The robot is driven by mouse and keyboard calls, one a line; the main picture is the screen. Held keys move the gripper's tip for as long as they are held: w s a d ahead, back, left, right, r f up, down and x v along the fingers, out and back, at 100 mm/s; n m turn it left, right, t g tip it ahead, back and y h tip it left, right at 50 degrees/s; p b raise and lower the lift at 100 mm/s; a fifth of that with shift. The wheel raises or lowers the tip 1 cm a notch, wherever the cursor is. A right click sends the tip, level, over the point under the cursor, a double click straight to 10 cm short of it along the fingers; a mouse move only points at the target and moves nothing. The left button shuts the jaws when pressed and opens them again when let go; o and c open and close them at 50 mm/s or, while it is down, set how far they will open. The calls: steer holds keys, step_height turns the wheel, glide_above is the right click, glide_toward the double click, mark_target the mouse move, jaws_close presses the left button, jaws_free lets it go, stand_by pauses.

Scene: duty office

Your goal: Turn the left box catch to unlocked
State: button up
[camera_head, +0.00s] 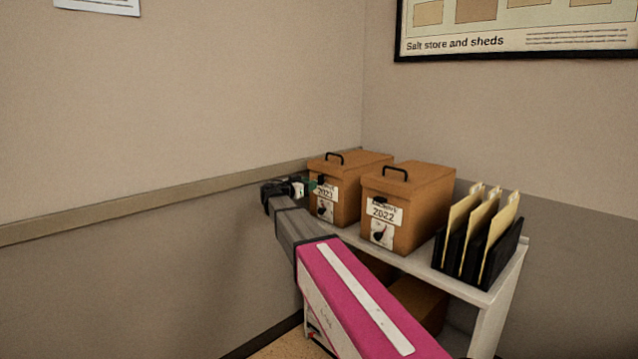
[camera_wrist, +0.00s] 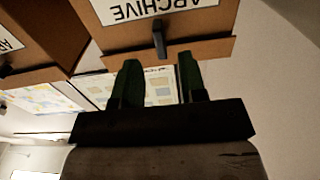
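My gripper (camera_head: 314,184) is at the upper front of this box. In the wrist view, which is upside down, the box front (camera_wrist: 100,38) carries an ARCHIVE label, with a small black tab (camera_wrist: 159,40) at the lid edge. My two green fingers (camera_wrist: 158,62) are apart, one to each side of the tab's line, with nothing between them. Contact cannot be told.
The right box (camera_head: 425,200), labelled 2022, stands close beside, with a similar plate and knob (camera_head: 380,236). A black rack of folders (camera_head: 480,245) is at the right of the shelf top (camera_head: 440,275). The wall with a rail (camera_head: 150,203) is at the left.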

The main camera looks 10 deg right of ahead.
mark_target(319, 181)
steer(key=x, duration=0.5)
steer(key=shift+w+d, duration=0.2)
steer(key=shift+d, duration=0.05)
jaws_close()
